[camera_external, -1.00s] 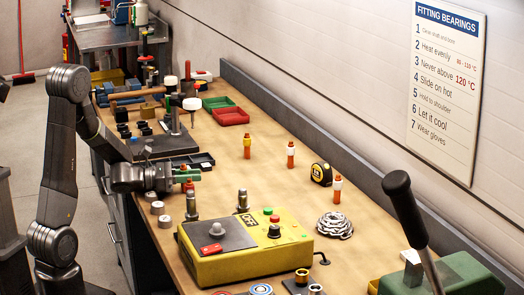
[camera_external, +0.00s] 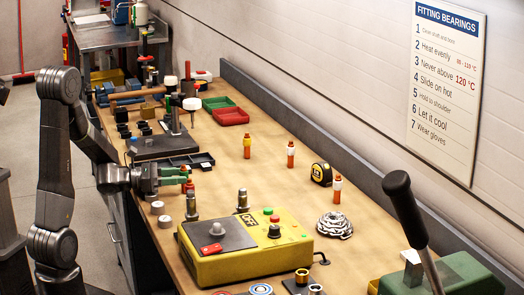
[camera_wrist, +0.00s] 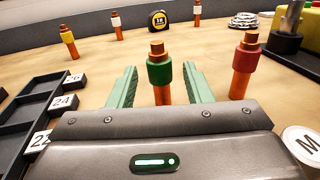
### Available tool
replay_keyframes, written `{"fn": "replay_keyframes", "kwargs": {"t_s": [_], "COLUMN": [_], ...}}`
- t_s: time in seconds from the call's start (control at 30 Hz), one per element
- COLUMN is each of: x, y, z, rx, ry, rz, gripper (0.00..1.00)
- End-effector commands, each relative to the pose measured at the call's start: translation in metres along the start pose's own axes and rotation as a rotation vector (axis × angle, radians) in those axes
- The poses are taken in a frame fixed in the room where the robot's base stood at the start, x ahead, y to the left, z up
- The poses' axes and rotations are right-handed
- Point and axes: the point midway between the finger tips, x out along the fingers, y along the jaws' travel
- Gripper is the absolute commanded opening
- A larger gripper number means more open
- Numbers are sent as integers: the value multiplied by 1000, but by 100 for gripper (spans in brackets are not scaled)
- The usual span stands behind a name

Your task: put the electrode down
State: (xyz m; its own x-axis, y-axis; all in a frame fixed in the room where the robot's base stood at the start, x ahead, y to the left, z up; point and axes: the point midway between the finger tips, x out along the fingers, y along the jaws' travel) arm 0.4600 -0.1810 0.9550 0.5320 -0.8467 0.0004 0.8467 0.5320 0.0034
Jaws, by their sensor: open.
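A copper-coloured electrode with a green band (camera_wrist: 160,72) stands upright between the fingers of my gripper (camera_wrist: 160,84) in the wrist view, with a gap on each side. My gripper is open, and it also shows at the left edge of the bench in the external view (camera_external: 174,175). A second electrode, with a red band (camera_wrist: 245,65), stands just right of the right finger; it also shows beside the fingers in the external view (camera_external: 189,187). The green-banded electrode's lower end is hidden by my gripper in the wrist view.
A dark compartment tray (camera_wrist: 38,120) with number labels lies left of my gripper. Other electrodes with yellow (camera_external: 247,146) and white (camera_external: 291,155) bands stand farther across the bench. A tape measure (camera_external: 321,174) and yellow control box (camera_external: 235,262) are nearby. The mid-bench is mostly clear.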

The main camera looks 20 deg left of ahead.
Motion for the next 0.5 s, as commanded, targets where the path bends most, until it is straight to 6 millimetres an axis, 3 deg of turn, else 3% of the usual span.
{"fn": "replay_keyframes", "kwargs": {"t_s": [0.23,0.5], "x": [-46,-74], "y": [1,1], "z": [-1,0], "rx": [0,0], "ry": [-1,-1], "rz": [5,2], "gripper": [46,46]}}
